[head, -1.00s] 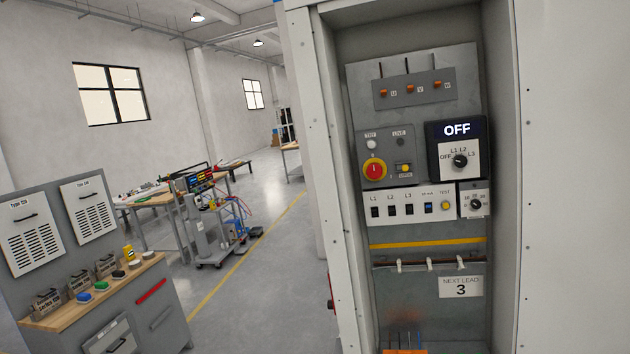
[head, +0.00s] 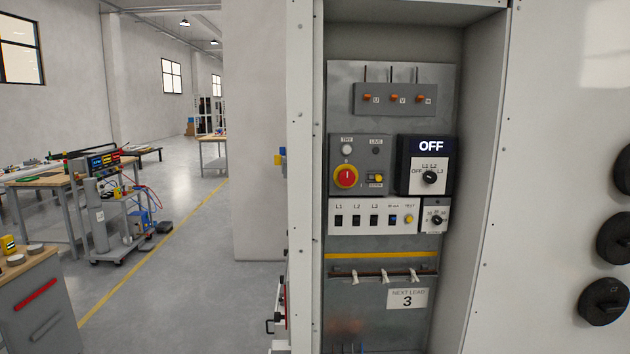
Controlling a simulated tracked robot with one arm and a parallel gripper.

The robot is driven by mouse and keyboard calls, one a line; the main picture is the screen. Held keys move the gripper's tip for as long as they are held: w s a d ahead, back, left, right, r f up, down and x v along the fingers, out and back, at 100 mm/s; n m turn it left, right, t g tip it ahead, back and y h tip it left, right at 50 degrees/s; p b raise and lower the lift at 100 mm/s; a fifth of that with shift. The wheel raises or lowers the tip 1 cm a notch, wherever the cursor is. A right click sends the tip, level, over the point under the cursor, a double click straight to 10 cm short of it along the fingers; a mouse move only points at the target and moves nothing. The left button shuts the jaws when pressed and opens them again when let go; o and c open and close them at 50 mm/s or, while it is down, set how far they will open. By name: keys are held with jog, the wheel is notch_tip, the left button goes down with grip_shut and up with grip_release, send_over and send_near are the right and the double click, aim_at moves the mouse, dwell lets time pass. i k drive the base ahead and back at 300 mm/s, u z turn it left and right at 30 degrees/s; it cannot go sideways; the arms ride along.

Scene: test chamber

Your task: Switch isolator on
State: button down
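The open cabinet (head: 302,120) stands right of centre in the head view, with a grey panel inside. On a grey box (head: 358,151) at the panel's left is a red rotary knob on a yellow ring (head: 346,176), which looks like the isolator. Its exact setting is too small to tell. Small lamps marked TRY (head: 347,150) and LIVE (head: 376,151) sit above it; LIVE looks dark. My gripper is not in view.
Below are several black switches on a white strip (head: 372,217), and a label (head: 407,298) reading NEXT LEAD 3. Large black round knobs (head: 606,302) sit on the white wall at right.

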aim_at(346, 178)
jog(key=u, duration=0.1)
jog(key=i, duration=1)
jog(key=z, duration=0.1)
